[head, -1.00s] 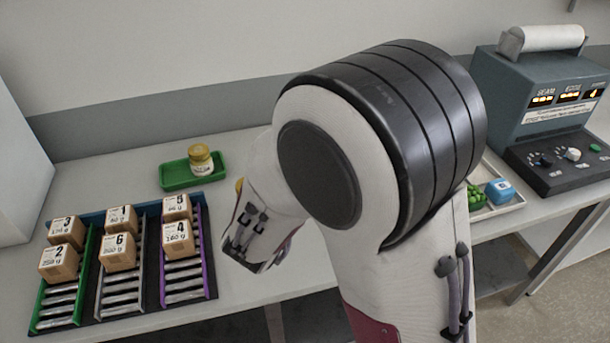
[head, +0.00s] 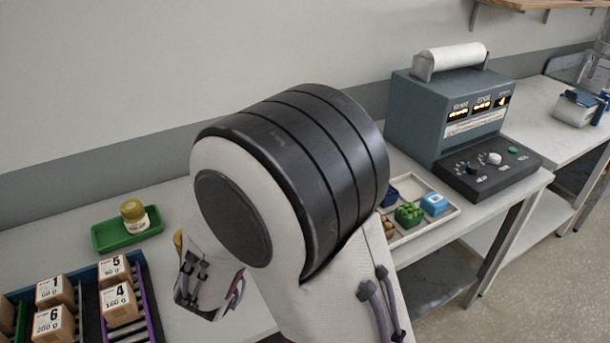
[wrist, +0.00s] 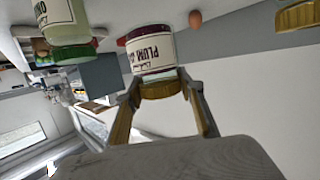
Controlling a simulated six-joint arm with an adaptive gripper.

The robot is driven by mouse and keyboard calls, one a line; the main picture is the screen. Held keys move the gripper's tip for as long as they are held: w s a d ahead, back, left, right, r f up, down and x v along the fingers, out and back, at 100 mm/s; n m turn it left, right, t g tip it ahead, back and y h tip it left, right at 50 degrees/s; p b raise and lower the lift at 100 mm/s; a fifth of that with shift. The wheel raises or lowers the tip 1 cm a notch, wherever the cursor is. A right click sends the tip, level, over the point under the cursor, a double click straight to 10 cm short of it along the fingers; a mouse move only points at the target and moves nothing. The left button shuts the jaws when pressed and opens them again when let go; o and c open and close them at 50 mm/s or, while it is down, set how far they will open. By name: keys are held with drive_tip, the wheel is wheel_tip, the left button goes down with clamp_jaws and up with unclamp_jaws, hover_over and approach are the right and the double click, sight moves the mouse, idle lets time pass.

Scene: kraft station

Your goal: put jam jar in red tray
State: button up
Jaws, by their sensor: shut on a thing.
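My gripper (wrist: 163,92) is shut on a plum jam jar (wrist: 152,52), with its fingers on either side of the gold lid. The wrist view is upside down; the jar has dark contents and a pale label reading PLUM. In the head view my arm hides the gripper's fingertips and the held jar. I cannot make out the red tray in the head view. A small red patch (wrist: 121,42) shows beside the jar in the wrist view; I cannot tell what it is.
A green tray (head: 101,239) holds a gold-lidded jar (head: 134,216). Numbered boxes (head: 118,305) stand on a rack at lower left. A pale tray (head: 447,222) holds small blue and green items. A grey machine (head: 440,115) stands behind. In the wrist view, a green-lidded jar (wrist: 65,18) is close by.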

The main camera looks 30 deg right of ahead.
drive_tip(key=w+d+m+h, duration=0.1)
drive_tip(key=w+d, duration=0.7)
drive_tip(key=d, duration=0.6)
drive_tip(key=w+d, duration=0.8)
drive_tip(key=d, duration=0.6)
drive_tip(key=w+r+n+t+y, duration=0.1)
drive_tip(key=w+n+y, duration=0.2)
drive_tip(key=w, duration=0.4)
drive_tip(key=shift+w+d+r, duration=0.2)
drive_tip(key=shift+w+d, duration=0.2)
drive_tip(key=shift+d, duration=0.05)
wheel_tip(320, 180, down, 6)
drive_tip(key=shift+f, duration=0.15)
drive_tip(key=shift+f, duration=1.85)
